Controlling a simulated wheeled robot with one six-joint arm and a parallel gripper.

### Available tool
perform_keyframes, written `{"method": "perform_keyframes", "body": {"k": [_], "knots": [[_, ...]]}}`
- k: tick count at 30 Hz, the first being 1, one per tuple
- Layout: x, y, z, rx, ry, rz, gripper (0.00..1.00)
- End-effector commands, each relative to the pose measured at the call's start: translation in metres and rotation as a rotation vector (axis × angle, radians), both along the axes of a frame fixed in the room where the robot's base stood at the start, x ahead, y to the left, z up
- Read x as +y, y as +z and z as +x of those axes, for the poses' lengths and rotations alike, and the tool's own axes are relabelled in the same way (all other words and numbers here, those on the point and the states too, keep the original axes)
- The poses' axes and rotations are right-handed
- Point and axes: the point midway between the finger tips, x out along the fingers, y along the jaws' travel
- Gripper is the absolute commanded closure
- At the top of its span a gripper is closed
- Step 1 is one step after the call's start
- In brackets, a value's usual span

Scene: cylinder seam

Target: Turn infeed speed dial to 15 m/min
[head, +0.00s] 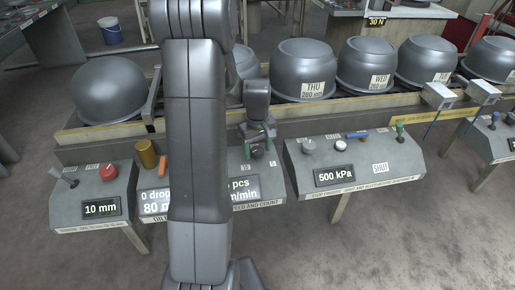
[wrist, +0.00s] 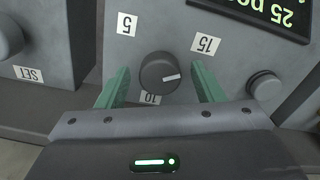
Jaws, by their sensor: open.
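The infeed speed dial (wrist: 158,72) is a dark round knob on a grey panel, seen upside down in the wrist view. Its white pointer line points right, between the 10 label (wrist: 151,98) and the 15 label (wrist: 206,44). The 5 label (wrist: 127,23) is at upper left. My gripper (wrist: 161,84) is open, with one green finger on each side of the dial and gaps between. In the head view my gripper (head: 258,137) is over the feed and count console (head: 262,205), whose display is partly hidden by my arm.
In the wrist view a round button (wrist: 264,86) is right of the right finger, and a display reading 25 pcs (wrist: 270,12) is above. A neighbouring SET panel (wrist: 38,45) is at left. In the head view a 500 kPa console (head: 350,160) stands close on the right.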

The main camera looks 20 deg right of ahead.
Motion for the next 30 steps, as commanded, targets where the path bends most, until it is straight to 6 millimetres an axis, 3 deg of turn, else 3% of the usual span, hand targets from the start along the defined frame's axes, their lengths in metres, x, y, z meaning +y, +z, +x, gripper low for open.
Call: {"method": "perform_keyframes", "body": {"k": [5,12,23,30], "knots": [[0.0,0.0002,-0.0001,0.0,0.0,0.0,0.39],[0.0,0.0004,-0.0001,0.0,0.0,0.0,0.84],[0.0,0.0008,0.0,0.0,-0.05,0.0,0.84],[0.0,0.001,0.0,0.0,-0.2,0.0,0.84]]}}
